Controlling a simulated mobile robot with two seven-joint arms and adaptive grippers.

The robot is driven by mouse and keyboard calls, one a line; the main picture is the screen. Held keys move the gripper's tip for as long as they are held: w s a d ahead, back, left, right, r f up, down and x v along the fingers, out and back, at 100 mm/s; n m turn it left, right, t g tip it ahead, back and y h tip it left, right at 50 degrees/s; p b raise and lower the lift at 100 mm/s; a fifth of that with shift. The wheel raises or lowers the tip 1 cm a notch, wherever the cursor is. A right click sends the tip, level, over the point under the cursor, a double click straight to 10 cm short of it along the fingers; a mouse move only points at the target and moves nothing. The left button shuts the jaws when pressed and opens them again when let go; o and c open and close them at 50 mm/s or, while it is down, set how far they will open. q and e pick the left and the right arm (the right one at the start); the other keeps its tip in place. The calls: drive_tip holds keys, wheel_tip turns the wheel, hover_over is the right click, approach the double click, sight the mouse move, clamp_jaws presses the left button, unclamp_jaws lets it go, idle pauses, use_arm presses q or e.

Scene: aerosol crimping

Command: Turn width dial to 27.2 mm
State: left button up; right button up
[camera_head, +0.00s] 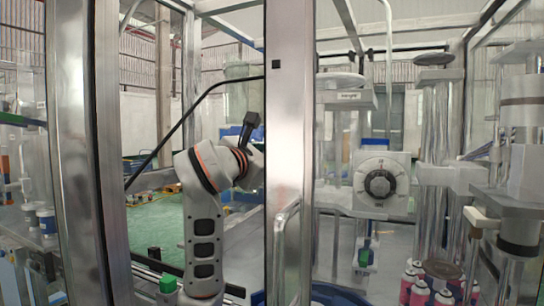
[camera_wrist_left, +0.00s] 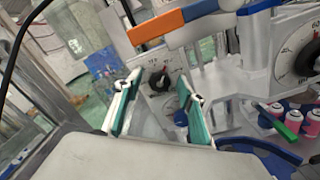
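A round dial with a black knob and a pale scale plate (camera_head: 380,184) faces me on the grey machine, right of the metal post, in the head view. In the left wrist view one black-knobbed dial (camera_wrist_left: 160,80) shows between my fingertips, and a larger one (camera_wrist_left: 303,57) is cut off at the right edge. I cannot read a setting on either. My left gripper (camera_wrist_left: 160,78) has its two teal-padded fingers apart with nothing held; whether it touches the dial cannot be told. In the head view its fingers are hidden behind the post. My right gripper is not in view.
The upright metal post (camera_head: 290,150) stands in front of the machine. Pink cans (camera_head: 422,290) stand low at the right. An orange and blue bar (camera_wrist_left: 172,24) crosses above the fingers in the left wrist view. A black cable (camera_head: 190,115) loops beside my left arm.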

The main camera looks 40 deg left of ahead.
use_arm(q)
drive_tip(key=v, duration=0.7)
drive_tip(key=shift+s, duration=0.3)
idle(0.8)
